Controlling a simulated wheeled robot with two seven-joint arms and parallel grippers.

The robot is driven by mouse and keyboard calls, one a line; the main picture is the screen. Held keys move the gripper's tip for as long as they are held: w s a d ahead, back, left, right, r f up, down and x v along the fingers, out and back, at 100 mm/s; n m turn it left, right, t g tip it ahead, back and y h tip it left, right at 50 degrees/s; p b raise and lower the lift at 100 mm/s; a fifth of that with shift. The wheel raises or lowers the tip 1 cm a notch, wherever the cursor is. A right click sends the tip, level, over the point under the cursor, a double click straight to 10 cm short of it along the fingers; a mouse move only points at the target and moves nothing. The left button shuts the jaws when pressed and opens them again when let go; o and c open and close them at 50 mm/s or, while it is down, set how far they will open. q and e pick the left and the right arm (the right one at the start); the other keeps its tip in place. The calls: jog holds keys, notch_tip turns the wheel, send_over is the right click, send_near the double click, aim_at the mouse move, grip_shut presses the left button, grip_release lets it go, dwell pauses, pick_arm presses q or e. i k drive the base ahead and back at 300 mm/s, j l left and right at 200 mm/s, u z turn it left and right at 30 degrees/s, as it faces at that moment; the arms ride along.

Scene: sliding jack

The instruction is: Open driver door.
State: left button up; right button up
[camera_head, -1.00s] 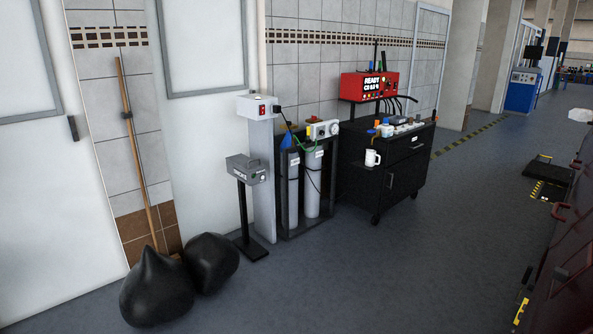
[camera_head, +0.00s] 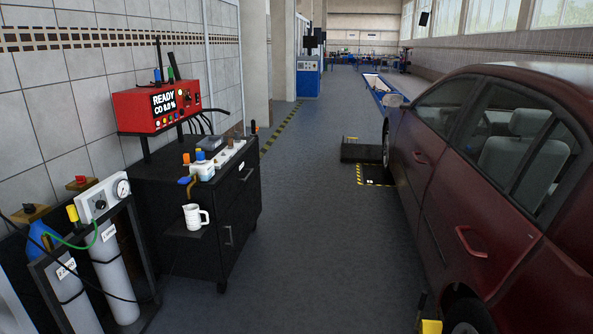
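A dark red car (camera_head: 510,235) stands along the right side in the head view, its far end pointing away from me. Its front side door (camera_head: 422,150) is flush with the body and looks shut, with a red handle (camera_head: 421,158). The nearer rear door (camera_head: 475,220) also looks shut, with its own red handle (camera_head: 470,242). A light side mirror (camera_head: 396,100) sticks out beyond the front door. Neither of my grippers shows in this view.
A black cart (camera_head: 215,200) with a red analyzer (camera_head: 157,105) and a white mug (camera_head: 195,217) stands at the left. Gas cylinders (camera_head: 110,270) are at the near left. A clear floor aisle (camera_head: 310,230) runs between cart and car. A dark block (camera_head: 362,150) stands ahead beside the car.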

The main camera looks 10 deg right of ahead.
aim_at(419, 148)
jog(key=i+l+z, duration=0.15)
jog(key=i+z, duration=0.2)
jog(key=i, duration=0.85)
jog(key=i+j+z, duration=0.15)
jog(key=i+z, duration=0.15)
jog(key=i, duration=0.9)
